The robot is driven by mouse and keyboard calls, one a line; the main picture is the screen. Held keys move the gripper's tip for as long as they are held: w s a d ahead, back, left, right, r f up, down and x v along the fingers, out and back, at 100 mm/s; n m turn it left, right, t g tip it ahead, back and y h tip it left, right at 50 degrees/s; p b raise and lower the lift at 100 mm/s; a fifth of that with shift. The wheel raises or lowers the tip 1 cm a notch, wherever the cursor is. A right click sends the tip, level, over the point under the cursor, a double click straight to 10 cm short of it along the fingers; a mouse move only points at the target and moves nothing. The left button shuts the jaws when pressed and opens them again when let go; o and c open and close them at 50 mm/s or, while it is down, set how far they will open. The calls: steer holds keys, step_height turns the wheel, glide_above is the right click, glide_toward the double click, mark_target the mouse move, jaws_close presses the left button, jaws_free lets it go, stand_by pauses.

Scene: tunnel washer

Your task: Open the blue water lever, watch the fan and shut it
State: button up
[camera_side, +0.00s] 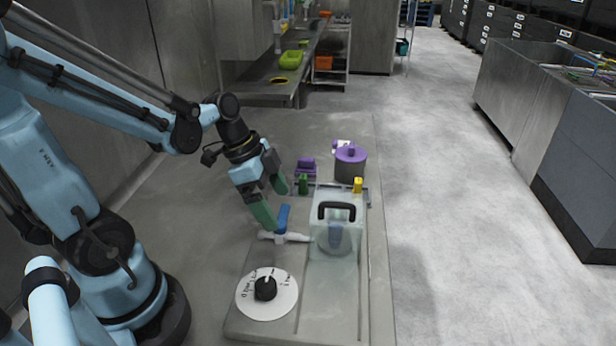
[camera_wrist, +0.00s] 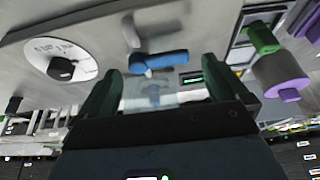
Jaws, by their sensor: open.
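The blue water lever (camera_side: 283,217) sits on a white pipe (camera_side: 292,238) and points across it, away from the dial. It also shows in the wrist view (camera_wrist: 160,60). My gripper (camera_side: 277,208) is open with green fingers, and its fingertips are close to the lever. In the wrist view my gripper (camera_wrist: 161,72) has the lever ahead between its fingers; I cannot tell whether they touch it. A clear box (camera_side: 322,268) with a black handle stands right of the lever. A bluish shape inside, likely the fan (camera_side: 335,235), is blurred; I cannot tell if it turns.
A white dial with a black knob (camera_side: 266,288) lies in front of the pipe. Behind the box are a purple-lidded pot (camera_side: 350,164), a purple part (camera_side: 306,167), a green part (camera_side: 303,184) and a yellow part (camera_side: 358,185). The floor to the right is clear.

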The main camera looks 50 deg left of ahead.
steer(key=shift+x, duration=0.9)
steer(key=c, duration=1)
